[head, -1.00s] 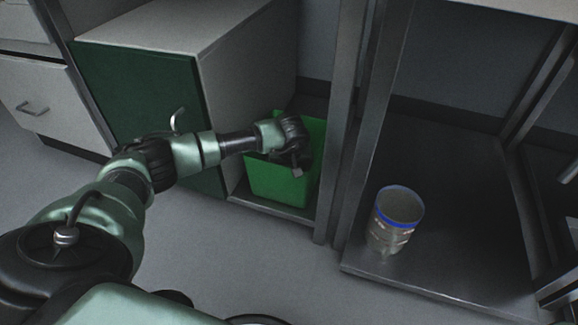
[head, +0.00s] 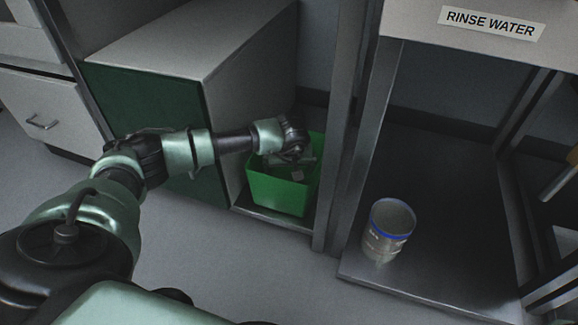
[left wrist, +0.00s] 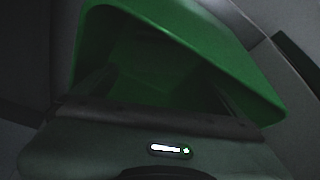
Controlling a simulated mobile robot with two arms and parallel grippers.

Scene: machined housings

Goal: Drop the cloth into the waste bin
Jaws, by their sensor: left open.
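The green waste bin (head: 280,194) stands on a low shelf beside a green-fronted cabinet. My left gripper (head: 297,168) is over the bin's opening, pointing down, with its jaws open. In the left wrist view the bin's green rim and wall (left wrist: 190,30) curve around a dark inside. I cannot make out the cloth in either view. A small pale patch shows under the gripper inside the bin, but I cannot tell whether it is cloth or a fingertip. My right gripper is not in view.
An upright metal post (head: 340,150) stands close to the right of the bin. A clear jar with a blue band (head: 387,232) stands on the dark lower shelf (head: 440,215) at the right. A "RINSE WATER" sign (head: 491,22) is above. The cabinet (head: 150,110) borders the bin's left.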

